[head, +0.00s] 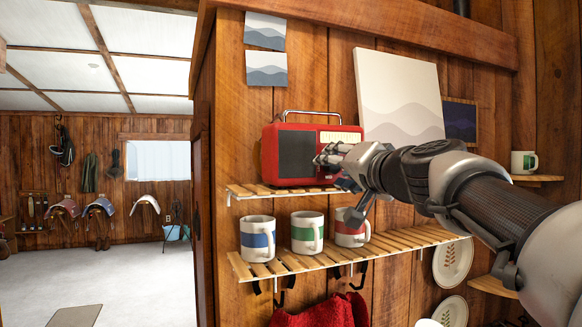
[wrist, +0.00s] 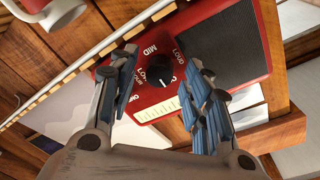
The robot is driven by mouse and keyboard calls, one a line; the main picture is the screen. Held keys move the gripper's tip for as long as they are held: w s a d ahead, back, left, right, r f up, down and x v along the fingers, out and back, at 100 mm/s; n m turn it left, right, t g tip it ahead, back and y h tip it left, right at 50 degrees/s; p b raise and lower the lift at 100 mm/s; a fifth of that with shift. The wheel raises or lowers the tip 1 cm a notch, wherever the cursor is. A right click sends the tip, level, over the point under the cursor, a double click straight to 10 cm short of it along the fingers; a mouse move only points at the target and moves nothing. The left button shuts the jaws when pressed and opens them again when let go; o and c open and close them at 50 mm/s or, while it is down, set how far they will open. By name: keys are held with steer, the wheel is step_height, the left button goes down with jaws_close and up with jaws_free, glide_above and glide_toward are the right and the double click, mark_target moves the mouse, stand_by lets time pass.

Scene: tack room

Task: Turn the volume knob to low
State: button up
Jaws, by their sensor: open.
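The red radio (head: 284,155) stands on the upper slatted shelf, with a dark speaker grille and a pale dial. In the wrist view the radio (wrist: 262,22) is tilted, and its black volume knob (wrist: 160,75) shows between my fingers. The words LOW, MID and LOUD are printed around the knob. A small pale mark shows on the knob's lower right; I cannot tell its exact setting. My gripper (wrist: 163,72) is open, one finger on each side of the knob; contact is unclear. In the head view my gripper (head: 330,155) hides the knob.
Striped mugs, blue (head: 257,240), green (head: 306,233) and red (head: 350,228), stand on the lower slatted shelf (head: 400,240) below my gripper. A wavy-patterned panel (head: 400,95) is behind my arm. A red cloth (head: 320,313) hangs below. Open floor (head: 130,270) lies to the left.

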steer(key=shift+c, duration=0.2)
jaws_close()
steer(key=shift+m, duration=0.3)
steer(key=m+p, duration=0.3)
steer(key=m, duration=0.5)
steer(key=m+g+y+p, duration=0.1)
steer(key=m+p, duration=0.2)
steer(key=m, duration=0.5)
steer(key=shift+d+r, duration=0.1)
steer(key=shift+r, duration=0.1)
steer(key=shift+m, duration=0.3)
stand_by(0.3)
